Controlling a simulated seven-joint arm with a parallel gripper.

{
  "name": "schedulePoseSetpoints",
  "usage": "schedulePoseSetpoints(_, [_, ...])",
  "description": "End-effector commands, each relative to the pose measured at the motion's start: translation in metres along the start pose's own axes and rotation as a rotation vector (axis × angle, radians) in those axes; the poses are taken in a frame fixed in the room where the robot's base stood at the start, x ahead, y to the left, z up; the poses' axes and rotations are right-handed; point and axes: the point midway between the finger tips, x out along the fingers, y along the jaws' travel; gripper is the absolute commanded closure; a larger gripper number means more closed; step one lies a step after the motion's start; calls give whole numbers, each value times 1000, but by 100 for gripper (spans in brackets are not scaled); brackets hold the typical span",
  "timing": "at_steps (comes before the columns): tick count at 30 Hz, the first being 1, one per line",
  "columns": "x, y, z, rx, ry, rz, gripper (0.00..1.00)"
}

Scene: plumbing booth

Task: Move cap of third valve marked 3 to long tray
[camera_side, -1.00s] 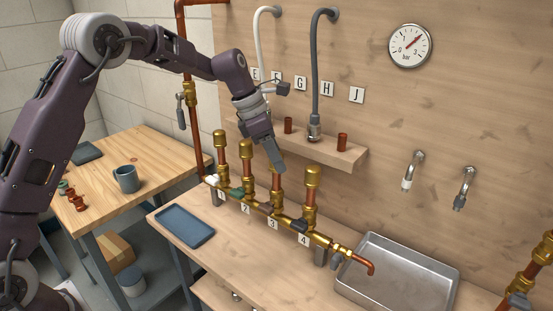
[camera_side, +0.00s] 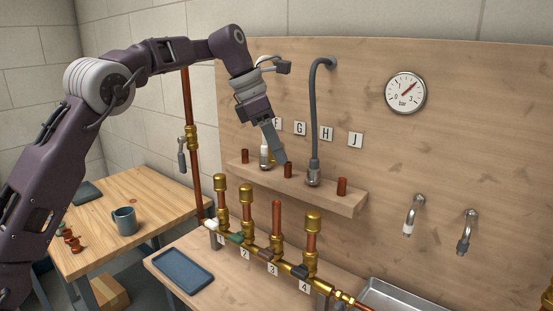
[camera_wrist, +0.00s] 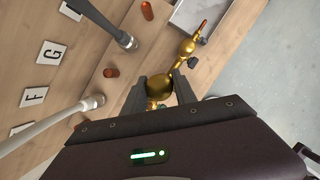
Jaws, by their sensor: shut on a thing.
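My gripper (camera_side: 280,158) is raised in front of the shelf, above and behind the valve row. In the wrist view my gripper (camera_wrist: 160,78) is shut on a round brass cap (camera_wrist: 159,86). The fingers hide this cap in the side view. The third valve (camera_side: 276,220), marked 3, shows a bare copper pipe top, while valves 1, 2 and 4 each carry a brass cap. A blue-grey rectangular tray (camera_side: 183,270) lies on the bench left of the valves and looks empty. I take it as the long tray, but cannot be sure.
A shelf (camera_side: 330,197) with copper stubs and hoses stands close behind my gripper. The tall hose (camera_side: 316,110) rises just to its right. A metal basin (camera_side: 385,294) sits at the right. A mug (camera_side: 125,221) and a dark flat item (camera_side: 88,191) are on the left table.

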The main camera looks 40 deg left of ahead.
Motion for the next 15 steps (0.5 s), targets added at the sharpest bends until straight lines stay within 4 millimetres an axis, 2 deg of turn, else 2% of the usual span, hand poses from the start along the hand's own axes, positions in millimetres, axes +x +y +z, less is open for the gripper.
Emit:
schedulePoseSetpoints(5, [-8, 0, 3, 0, 0, 2, 100])
schedulePoseSetpoints(15, [-8, 0, 3, 0, 0, 1, 100])
